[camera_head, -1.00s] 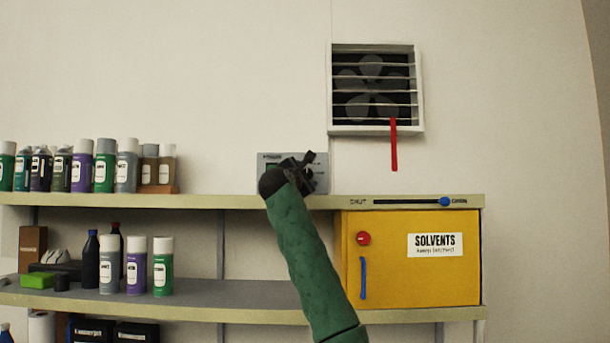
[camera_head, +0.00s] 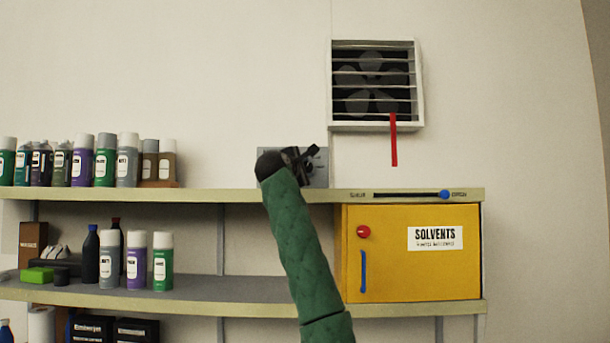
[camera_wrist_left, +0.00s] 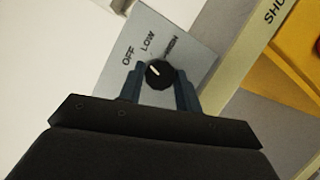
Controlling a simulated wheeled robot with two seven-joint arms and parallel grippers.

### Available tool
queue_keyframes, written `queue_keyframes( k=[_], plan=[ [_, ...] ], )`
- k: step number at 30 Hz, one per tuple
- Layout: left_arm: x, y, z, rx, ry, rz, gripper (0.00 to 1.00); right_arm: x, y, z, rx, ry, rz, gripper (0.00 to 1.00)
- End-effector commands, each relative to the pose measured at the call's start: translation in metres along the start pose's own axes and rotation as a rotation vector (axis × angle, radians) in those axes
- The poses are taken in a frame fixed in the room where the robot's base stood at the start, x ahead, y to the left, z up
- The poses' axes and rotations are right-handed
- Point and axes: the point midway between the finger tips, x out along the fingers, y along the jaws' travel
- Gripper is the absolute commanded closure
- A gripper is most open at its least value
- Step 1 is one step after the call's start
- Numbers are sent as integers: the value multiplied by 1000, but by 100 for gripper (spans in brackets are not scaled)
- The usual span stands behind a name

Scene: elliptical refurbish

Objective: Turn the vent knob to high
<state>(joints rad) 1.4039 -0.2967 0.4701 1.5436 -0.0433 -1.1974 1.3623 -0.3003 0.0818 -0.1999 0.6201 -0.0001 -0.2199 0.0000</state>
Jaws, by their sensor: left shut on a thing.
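The vent control panel (camera_head: 318,170) is a grey plate on the wall behind the upper shelf, partly hidden by my left gripper (camera_head: 308,160). In the left wrist view the panel (camera_wrist_left: 180,35) carries the labels OFF, LOW and HIGH around a black round vent knob (camera_wrist_left: 158,74). The knob's white mark points up and left, on the OFF and LOW side rather than at HIGH. My left gripper (camera_wrist_left: 160,84) has one finger on each side of the knob and is shut on it. My right gripper is in neither view.
A barred wall vent (camera_head: 375,85) with a red strip (camera_head: 394,140) is above right. A yellow solvents cabinet (camera_head: 400,280) is below right. Several spray cans (camera_head: 105,160) stand on the upper shelf (camera_head: 230,195) to the left. A blue slider knob (camera_head: 444,195) is on the shelf edge.

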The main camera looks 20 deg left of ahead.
Motion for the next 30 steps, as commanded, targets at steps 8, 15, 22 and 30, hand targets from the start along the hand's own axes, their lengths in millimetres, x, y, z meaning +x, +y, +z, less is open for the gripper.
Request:
queue_keyframes(
  k=[8,15,22,30],
  plan=[
    [0,-3,-2,242,1,-103,89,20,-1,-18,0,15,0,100],
    [0,-2,-1,454,1,-192,89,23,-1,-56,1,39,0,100],
    [1,0,-1,656,1,-277,89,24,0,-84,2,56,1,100],
    [2,0,0,886,0,-374,89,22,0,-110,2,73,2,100]
  ],
)
